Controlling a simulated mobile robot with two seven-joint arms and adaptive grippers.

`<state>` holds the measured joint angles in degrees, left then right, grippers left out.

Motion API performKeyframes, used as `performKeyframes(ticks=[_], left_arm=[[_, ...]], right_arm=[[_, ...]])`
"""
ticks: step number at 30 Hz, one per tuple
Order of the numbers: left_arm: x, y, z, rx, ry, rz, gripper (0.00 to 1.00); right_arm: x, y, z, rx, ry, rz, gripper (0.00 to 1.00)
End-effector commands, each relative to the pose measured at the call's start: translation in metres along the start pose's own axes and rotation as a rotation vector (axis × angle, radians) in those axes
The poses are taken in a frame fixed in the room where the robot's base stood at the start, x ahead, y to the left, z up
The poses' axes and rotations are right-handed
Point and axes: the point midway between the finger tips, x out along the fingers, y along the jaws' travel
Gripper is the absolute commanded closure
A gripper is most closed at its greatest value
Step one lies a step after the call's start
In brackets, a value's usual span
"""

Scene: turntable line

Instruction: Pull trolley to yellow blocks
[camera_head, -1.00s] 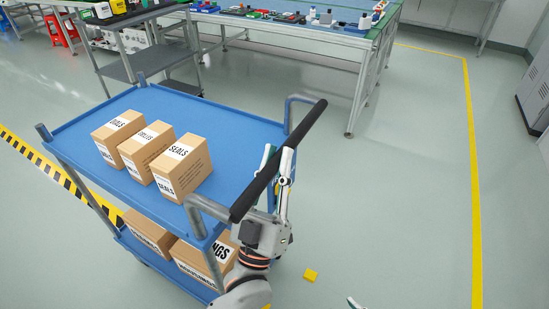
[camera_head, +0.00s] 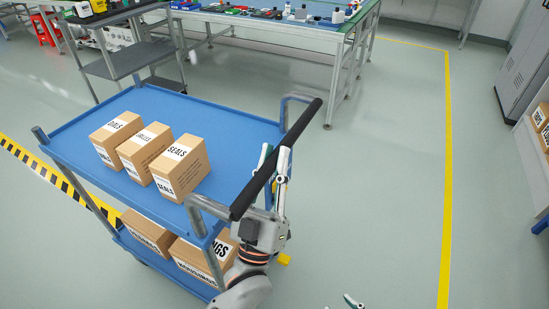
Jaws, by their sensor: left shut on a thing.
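The blue trolley (camera_head: 225,124) stands at the left and centre, with three cardboard boxes (camera_head: 180,168) on its top shelf and more boxes (camera_head: 195,262) on the lower shelf. My left gripper (camera_head: 272,172) is shut on the trolley's black handle (camera_head: 285,150), near its middle. A yellow block (camera_head: 284,259) shows on the floor just right of my left wrist, partly hidden by the arm.
A grey shelf cart (camera_head: 130,62) and a long workbench (camera_head: 290,28) with parts stand behind the trolley. Yellow-black tape (camera_head: 40,170) runs at left, a yellow floor line (camera_head: 447,170) at right. Shelves with boxes (camera_head: 541,118) stand at far right. Floor between is clear.

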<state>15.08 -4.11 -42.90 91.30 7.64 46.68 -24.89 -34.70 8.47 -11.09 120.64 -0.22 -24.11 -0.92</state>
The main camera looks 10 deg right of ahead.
Motion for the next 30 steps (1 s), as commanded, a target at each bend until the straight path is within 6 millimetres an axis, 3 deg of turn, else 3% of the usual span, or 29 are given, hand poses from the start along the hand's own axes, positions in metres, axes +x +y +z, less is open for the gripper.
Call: performKeyframes(ticks=[16, 17, 18, 30], left_arm=[[-0.001, 0.003, 0.001, -0.002, -0.001, 0.005, 1.00], [-0.001, 0.003, 0.001, -0.002, -0.002, 0.005, 0.75], [-0.001, 0.003, 0.001, -0.001, -0.002, 0.004, 0.66], [-0.003, 0.000, 0.000, 0.000, 0.000, 0.000, 0.66]], right_arm=[[0.003, 0.004, -0.010, -0.002, 0.019, 0.006, 0.67], [0.003, 0.004, -0.011, -0.002, 0.021, 0.006, 0.67], [0.004, 0.004, -0.013, -0.002, 0.024, 0.007, 0.67], [0.000, 0.000, -0.006, 0.002, 0.012, 0.000, 0.67]])
